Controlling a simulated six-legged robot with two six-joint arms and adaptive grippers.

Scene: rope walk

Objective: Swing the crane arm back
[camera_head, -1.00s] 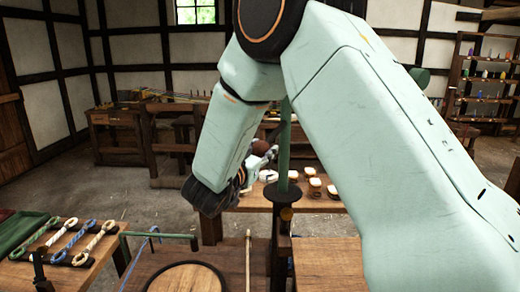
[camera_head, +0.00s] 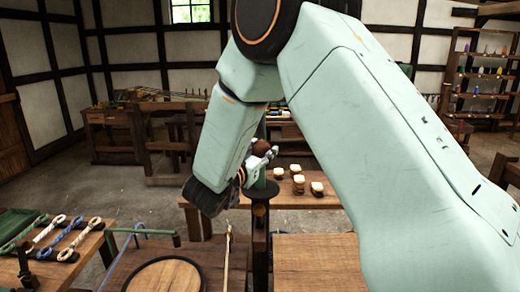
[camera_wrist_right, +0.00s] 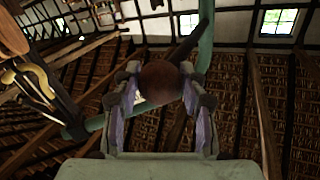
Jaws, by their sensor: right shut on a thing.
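My right gripper (camera_head: 262,155) is partly hidden behind my forearm. It is shut on a brown ball-shaped knob (camera_head: 263,145), which also shows between the two fingers in the right wrist view (camera_wrist_right: 160,80). The green crane post (camera_head: 259,188) stands right by the gripper on a dark wooden upright. In the right wrist view, a green pole (camera_wrist_right: 206,35) rises behind the knob, and a green bar slants off to the left. My arm covers much of the crane in the head view, so how far its arm is swung cannot be told. My left gripper is not in view.
Coiled ropes (camera_head: 70,238) lie on a bench at the left. Several small pale-topped items (camera_head: 298,184) sit on the table behind the post. Open floor lies beyond.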

